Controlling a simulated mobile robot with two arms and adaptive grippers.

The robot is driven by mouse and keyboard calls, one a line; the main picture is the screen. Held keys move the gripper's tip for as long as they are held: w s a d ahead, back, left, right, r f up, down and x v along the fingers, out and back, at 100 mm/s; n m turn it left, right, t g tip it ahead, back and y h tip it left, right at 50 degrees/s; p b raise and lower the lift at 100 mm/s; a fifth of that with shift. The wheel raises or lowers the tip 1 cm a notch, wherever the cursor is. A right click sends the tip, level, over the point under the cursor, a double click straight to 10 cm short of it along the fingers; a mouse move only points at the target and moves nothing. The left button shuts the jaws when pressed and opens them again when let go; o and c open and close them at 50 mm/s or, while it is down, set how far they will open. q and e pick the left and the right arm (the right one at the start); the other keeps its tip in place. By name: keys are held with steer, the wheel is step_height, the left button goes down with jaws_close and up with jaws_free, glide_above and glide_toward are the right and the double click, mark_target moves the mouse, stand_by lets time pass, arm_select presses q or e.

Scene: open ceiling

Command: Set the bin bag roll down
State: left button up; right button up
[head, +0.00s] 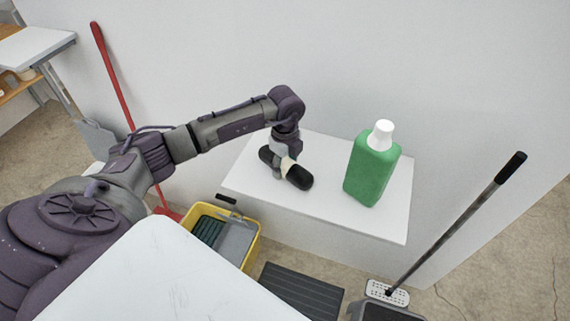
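The bin bag roll (300,178) is a black cylinder with a pale band around its middle. It lies on its side at the left part of the white shelf top (334,208). My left gripper (283,164) comes down on it from above, with its fingers at the roll's middle, and looks shut on it. The gripper partly hides the roll. I cannot tell whether the roll touches the shelf or is just above it. My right gripper is not in view.
A green bottle with a white cap (371,170) stands on the shelf right of the roll. Bare shelf lies between them and in front. A yellow bucket (252,243), a red-handled broom (113,75) and a black-gripped pole (460,222) stand around the shelf.

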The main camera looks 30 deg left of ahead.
mark_target(285, 160)
arm_select(q)
steer(key=o, duration=0.5)
steer(key=shift+c, duration=0.2)
steer(key=shift+r, duration=0.4)
step_height(285, 160, up, 10)
steer(key=b, duration=0.4)
steer(key=shift+r, duration=0.75)
